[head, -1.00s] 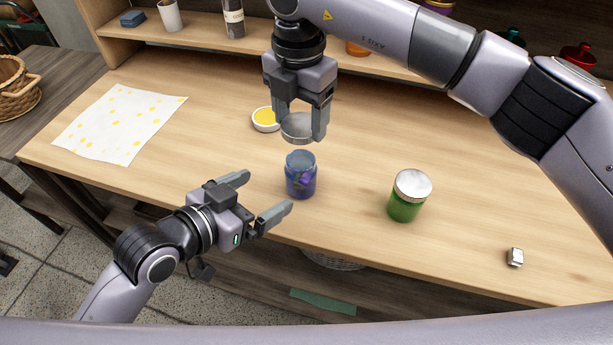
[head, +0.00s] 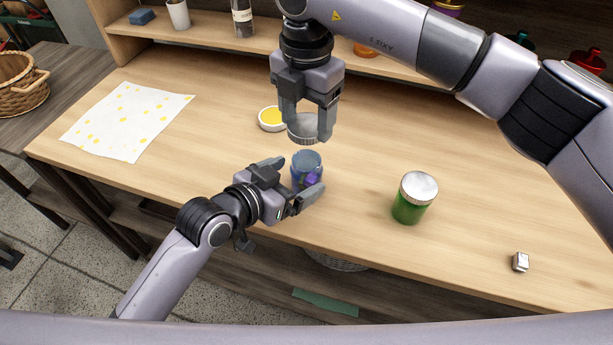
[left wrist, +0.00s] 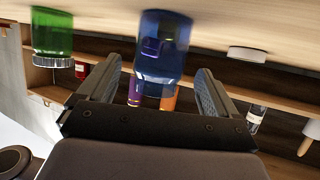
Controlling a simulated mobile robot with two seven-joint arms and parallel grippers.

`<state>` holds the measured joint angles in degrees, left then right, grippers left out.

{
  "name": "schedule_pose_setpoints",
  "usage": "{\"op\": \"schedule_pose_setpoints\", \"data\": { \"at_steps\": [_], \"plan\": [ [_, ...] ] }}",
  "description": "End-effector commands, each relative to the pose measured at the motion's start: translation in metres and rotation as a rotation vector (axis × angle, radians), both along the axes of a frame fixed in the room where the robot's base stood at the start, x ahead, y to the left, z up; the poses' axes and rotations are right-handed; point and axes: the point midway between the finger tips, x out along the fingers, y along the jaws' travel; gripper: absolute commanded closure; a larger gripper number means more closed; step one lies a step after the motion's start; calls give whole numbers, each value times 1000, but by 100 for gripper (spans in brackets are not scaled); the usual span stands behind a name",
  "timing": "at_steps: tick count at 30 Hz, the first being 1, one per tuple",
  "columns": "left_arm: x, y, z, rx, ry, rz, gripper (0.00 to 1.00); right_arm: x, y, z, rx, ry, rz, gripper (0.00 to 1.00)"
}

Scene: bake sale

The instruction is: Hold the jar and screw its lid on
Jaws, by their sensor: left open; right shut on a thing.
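An open blue glass jar (head: 306,167) stands upright on the wooden table with something purple in it. My left gripper (head: 296,178) is open, with its fingers on either side of the jar. In the left wrist view the jar (left wrist: 163,45) lies between the two spread fingers (left wrist: 155,90), with gaps on both sides. My right gripper (head: 305,130) points down and is shut on a silver lid (head: 304,128). The lid is above and slightly behind the jar, apart from it.
A green jar with a silver lid (head: 413,198) stands to the right. A small metal block (head: 520,262) lies near the front edge. A white-and-yellow round item (head: 271,118) sits behind the lid. A dotted cloth (head: 128,122) lies left. A shelf (head: 210,38) runs along the back.

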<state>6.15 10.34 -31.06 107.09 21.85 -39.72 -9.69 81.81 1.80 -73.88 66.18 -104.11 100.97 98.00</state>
Motion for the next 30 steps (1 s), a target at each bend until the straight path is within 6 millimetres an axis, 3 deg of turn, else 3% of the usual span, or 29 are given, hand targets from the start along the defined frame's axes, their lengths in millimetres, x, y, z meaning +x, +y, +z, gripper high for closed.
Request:
{"op": "schedule_pose_setpoints", "data": {
  "at_steps": [9,23,26,30],
  "plan": [
    [24,-22,-13,-2,-1,-1,7,0,0,0,0,0,0,67],
    [29,-26,-16,-1,-1,-1,7,0,0,0,0,0,0,67],
    [29,-26,-16,-1,-1,-1,33,0,0,0,0,0,0,67],
    [29,-26,-16,-1,-1,-1,79,0,0,0,0,0,0,67]
  ]
}}
